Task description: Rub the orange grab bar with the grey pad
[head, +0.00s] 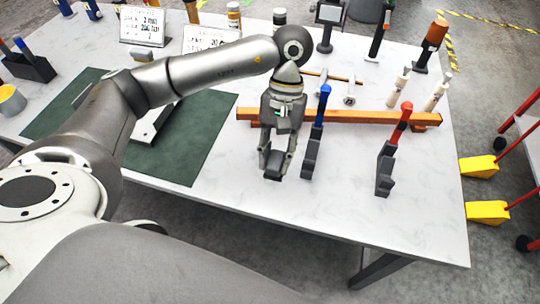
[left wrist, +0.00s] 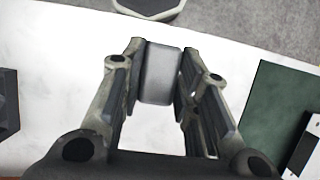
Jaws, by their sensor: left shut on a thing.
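The orange grab bar (head: 345,117) lies lengthwise across the right part of the white table in the head view. My left gripper (head: 275,165) points down in front of the bar's left part and hides a short stretch of it. The gripper is shut on the grey pad, which shows as a rounded grey block (left wrist: 159,73) between the two fingers in the left wrist view. In the head view the pad is mostly hidden by the fingers. The bar does not show in the left wrist view. My right gripper is not in view.
A blue-handled tool (head: 318,130) stands close to the right of my left gripper, and a red-handled tool (head: 394,148) stands farther right. A green mat (head: 195,150) lies to the left. The table's front edge is near.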

